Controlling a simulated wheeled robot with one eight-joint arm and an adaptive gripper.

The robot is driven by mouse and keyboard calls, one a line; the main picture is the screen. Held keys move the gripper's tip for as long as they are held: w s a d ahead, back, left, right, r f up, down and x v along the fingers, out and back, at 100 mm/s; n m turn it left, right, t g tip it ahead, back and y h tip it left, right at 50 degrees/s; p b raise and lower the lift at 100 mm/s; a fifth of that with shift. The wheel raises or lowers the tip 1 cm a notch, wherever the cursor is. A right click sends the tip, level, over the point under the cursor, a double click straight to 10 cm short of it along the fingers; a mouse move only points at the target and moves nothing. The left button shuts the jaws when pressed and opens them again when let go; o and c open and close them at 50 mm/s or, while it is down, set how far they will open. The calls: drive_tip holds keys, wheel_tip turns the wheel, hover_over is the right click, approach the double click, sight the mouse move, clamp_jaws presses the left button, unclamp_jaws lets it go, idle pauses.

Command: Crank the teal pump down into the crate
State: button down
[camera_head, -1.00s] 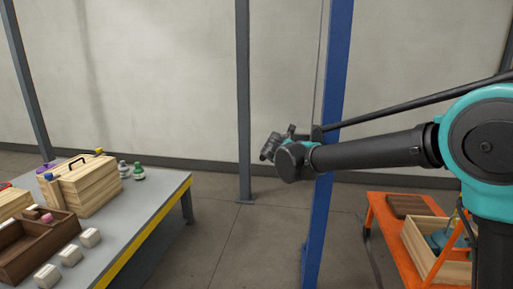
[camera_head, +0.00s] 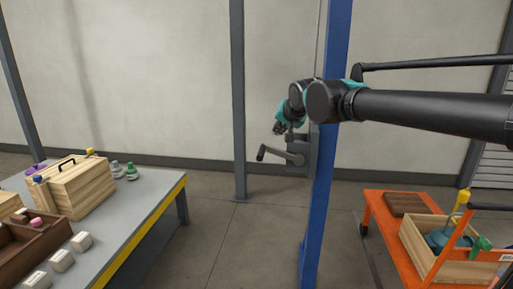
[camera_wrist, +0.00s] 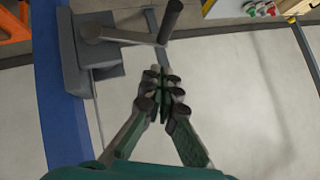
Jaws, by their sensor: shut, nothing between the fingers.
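The winch crank (camera_head: 283,155) is a dark grey arm with a grip at its left end, mounted on the blue post (camera_head: 325,200). My gripper (camera_head: 279,128) is shut and empty, a little above the crank and apart from it in the picture. In the wrist view my gripper's fingertips (camera_wrist: 164,85) are together, below the crank's dark grip (camera_wrist: 170,22). The teal pump (camera_head: 440,239) shows inside the wooden crate (camera_head: 424,259) at the right. Whether it rests on the crate's floor cannot be told.
The crate stands on an orange cart (camera_head: 385,237) beside a brown board (camera_head: 405,204). A grey table (camera_head: 135,215) at the left holds a wooden box (camera_head: 75,190), a brown tray and small parts. A grey post (camera_head: 238,110) stands behind. The floor between table and blue post is clear.

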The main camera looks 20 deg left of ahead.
hover_over(262, 151)
drive_tip(key=d, duration=0.3)
wheel_tip(262, 151, down, 6)
drive_tip(key=f, duration=0.1)
drive_tip(key=a+f, duration=0.1)
drive_tip(key=f, duration=0.1)
drive_tip(key=shift+s+a+m, duration=0.1)
drive_tip(key=shift+s+m, duration=0.1)
drive_tip(key=shift+m, duration=0.2)
drive_tip(key=shift+a+f, duration=0.1)
drive_tip(key=shift+f, duration=0.2)
drive_tip(key=shift+s, duration=0.1)
drive_tip(key=shift+s+a+f+n+h, duration=0.1)
drive_tip(key=shift+a+f+n+h, duration=0.2)
drive_tip(key=shift+a+f+h, duration=0.25)
drive_tip(key=f, duration=0.1)
drive_tip(key=f+n+h, duration=0.1)
drive_tip(key=f, duration=0.1)
drive_tip(key=a+f+h, duration=0.1)
drive_tip(key=shift+s+a+f+t, duration=0.1)
drive_tip(key=shift+s+f+t, duration=0.05)
drive_tip(key=shift+f+t, duration=0.15)
drive_tip(key=shift+f+n+h, duration=0.6)
drive_tip(key=shift+f+h, duration=0.25)
drive_tip(key=shift+f, duration=0.55)
